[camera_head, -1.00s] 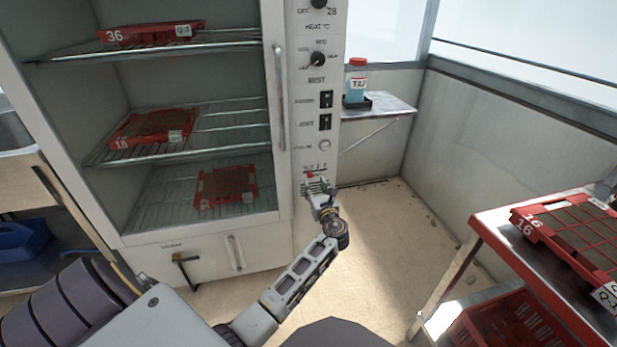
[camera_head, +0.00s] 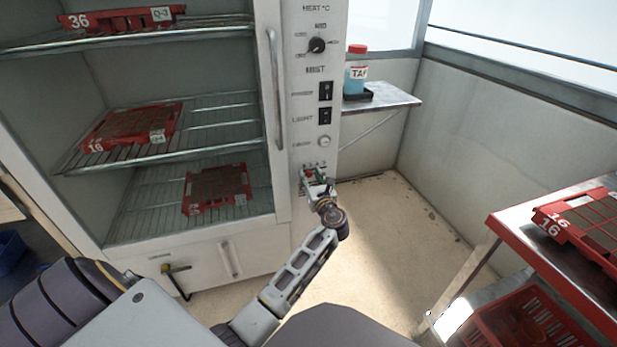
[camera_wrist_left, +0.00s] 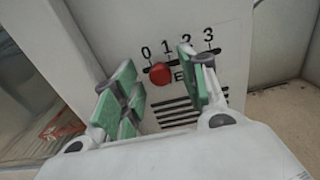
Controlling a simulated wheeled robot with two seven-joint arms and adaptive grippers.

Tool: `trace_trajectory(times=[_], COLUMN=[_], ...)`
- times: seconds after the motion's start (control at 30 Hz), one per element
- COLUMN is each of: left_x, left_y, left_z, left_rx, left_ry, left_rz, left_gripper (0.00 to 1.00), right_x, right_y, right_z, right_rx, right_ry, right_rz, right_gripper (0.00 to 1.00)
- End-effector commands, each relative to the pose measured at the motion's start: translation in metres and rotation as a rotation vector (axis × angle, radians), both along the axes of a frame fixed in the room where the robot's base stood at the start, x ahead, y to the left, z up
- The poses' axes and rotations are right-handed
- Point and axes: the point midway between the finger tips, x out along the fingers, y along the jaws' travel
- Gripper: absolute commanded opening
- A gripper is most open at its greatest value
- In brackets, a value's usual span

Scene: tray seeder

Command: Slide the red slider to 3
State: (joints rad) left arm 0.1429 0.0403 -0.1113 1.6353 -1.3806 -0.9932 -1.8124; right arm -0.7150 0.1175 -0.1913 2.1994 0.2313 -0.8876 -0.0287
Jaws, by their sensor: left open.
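The red slider (camera_wrist_left: 160,73) is a round red knob on a dark horizontal slot marked 0, 1, 2, 3 in the left wrist view. It sits between the 0 and the 1, closer to the 1. My left gripper (camera_wrist_left: 160,85) is open, its green-padded fingers on either side of the knob with gaps to it. The right finger overlaps the slot near the 2. In the head view the slider (camera_head: 310,173) is a small red spot low on the control panel, and my left gripper (camera_head: 313,180) is just in front of it. My right gripper is not in view.
The panel (camera_head: 309,110) carries knobs and switches above the slider. To its left is an open cabinet with red trays (camera_head: 215,188) on wire shelves. A bottle (camera_head: 357,75) stands on a side shelf (camera_head: 395,98). A metal table (camera_head: 510,225) with a red tray is at the right.

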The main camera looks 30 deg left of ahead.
Motion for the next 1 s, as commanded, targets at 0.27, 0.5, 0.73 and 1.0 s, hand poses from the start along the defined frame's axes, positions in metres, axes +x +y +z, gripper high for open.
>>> trace_trajectory(times=[0.27, 0.5, 0.73, 1.0], left_x=[-0.0001, -0.0001, -0.0002, 0.0017], left_y=[-0.0006, -0.0006, -0.0005, -0.0020], left_z=[0.0003, 0.0003, 0.0002, 0.0004], left_rx=[0.000, 0.000, 0.000, -0.001], left_ry=[0.000, 0.000, 0.000, 0.001], left_rz=[0.000, 0.000, 0.000, 0.000], left_gripper=[0.43, 0.21, 0.00, 0.00], right_x=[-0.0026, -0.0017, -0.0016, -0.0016], right_y=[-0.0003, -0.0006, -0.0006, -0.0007], right_z=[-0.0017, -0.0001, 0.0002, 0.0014], right_rx=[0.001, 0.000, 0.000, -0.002], right_ry=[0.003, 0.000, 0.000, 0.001], right_rz=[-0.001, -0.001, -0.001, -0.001], right_gripper=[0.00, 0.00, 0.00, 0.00])
